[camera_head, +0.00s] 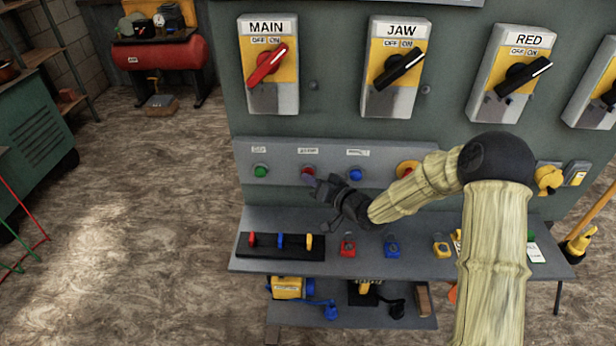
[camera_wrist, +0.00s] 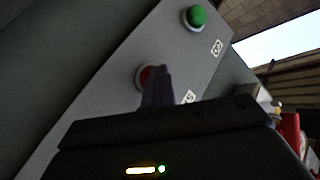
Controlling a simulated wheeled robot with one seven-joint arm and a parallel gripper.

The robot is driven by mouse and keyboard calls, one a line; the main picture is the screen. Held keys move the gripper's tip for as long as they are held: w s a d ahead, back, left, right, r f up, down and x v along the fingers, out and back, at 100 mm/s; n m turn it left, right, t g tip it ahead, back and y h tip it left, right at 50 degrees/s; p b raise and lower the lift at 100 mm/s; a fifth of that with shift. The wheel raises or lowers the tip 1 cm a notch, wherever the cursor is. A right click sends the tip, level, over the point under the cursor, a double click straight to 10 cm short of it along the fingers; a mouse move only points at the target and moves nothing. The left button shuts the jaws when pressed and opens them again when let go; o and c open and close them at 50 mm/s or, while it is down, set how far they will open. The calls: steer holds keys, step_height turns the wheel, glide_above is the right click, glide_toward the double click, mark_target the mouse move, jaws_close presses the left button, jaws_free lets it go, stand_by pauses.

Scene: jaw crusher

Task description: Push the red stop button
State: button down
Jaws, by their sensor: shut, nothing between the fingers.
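The red stop button (camera_head: 308,171) sits on the grey button panel, between a green button (camera_head: 261,171) on its left and a blue button (camera_head: 355,174) on its right. My gripper (camera_head: 312,182) is shut and empty, its fingertips at the red button's lower right edge in the head view. In the wrist view the closed fingers (camera_wrist: 157,80) overlap the red button (camera_wrist: 147,76) and hide its right part. The green button (camera_wrist: 196,16) is clear of them. I cannot tell whether the fingertips touch the red button.
Rotary switches (camera_head: 267,65) stand on the cabinet above the panel. A shelf (camera_head: 243,262) below holds a black rack (camera_head: 262,252) with coloured levers and several padlocks (camera_head: 348,246). A larger red knob with a yellow surround (camera_head: 407,168) is partly behind my arm.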

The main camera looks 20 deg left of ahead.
steer(key=shift+d+r, duration=0.1)
steer(key=shift+d, duration=0.05)
steer(key=shift+s+d+b, duration=0.15)
steer(key=shift+s+d, duration=0.05)
steer(key=shift+s, duration=0.75)
steer(key=shift+s+d+b, duration=0.2)
steer(key=shift+s, duration=0.8)
steer(key=shift+s+d+b, duration=0.15)
steer(key=shift+s+d, duration=0.05)
steer(key=shift+s, duration=0.75)
